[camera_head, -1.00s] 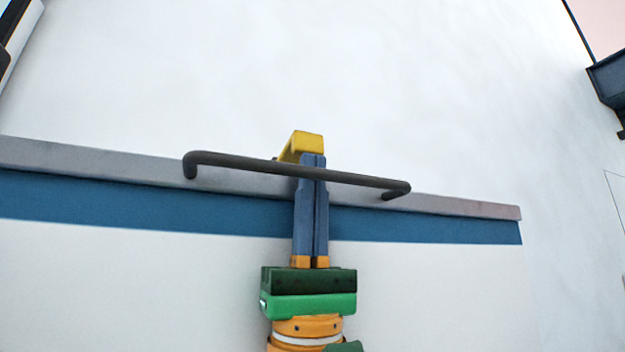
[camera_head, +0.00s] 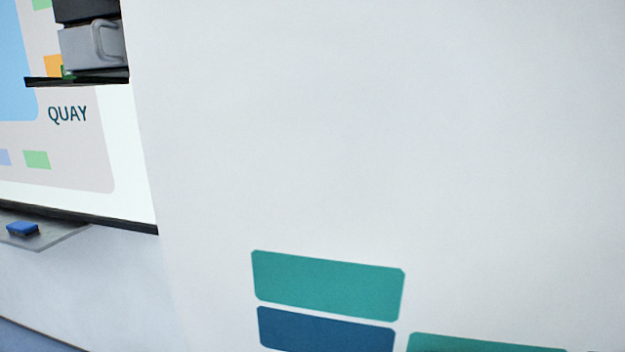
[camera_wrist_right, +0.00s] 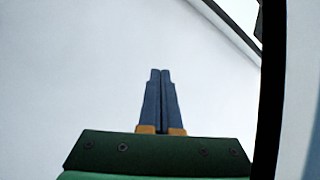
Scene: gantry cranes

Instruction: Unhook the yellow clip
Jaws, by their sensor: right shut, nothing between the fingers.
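The yellow clip is not in view in the head view or the right wrist view. My right gripper (camera_wrist_right: 160,73) shows in the right wrist view with its two blue fingers together, shut and empty. A plain pale surface lies behind the fingers. No gripper shows in the head view, and my left gripper is in neither view.
The head view shows a white wall with teal and blue painted blocks (camera_head: 328,285). At left are a board marked QUAY (camera_head: 68,114), a grey case (camera_head: 90,48) on a dark shelf and a blue block (camera_head: 22,229) on a ledge. A dark upright edge (camera_wrist_right: 270,95) stands right of my right gripper.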

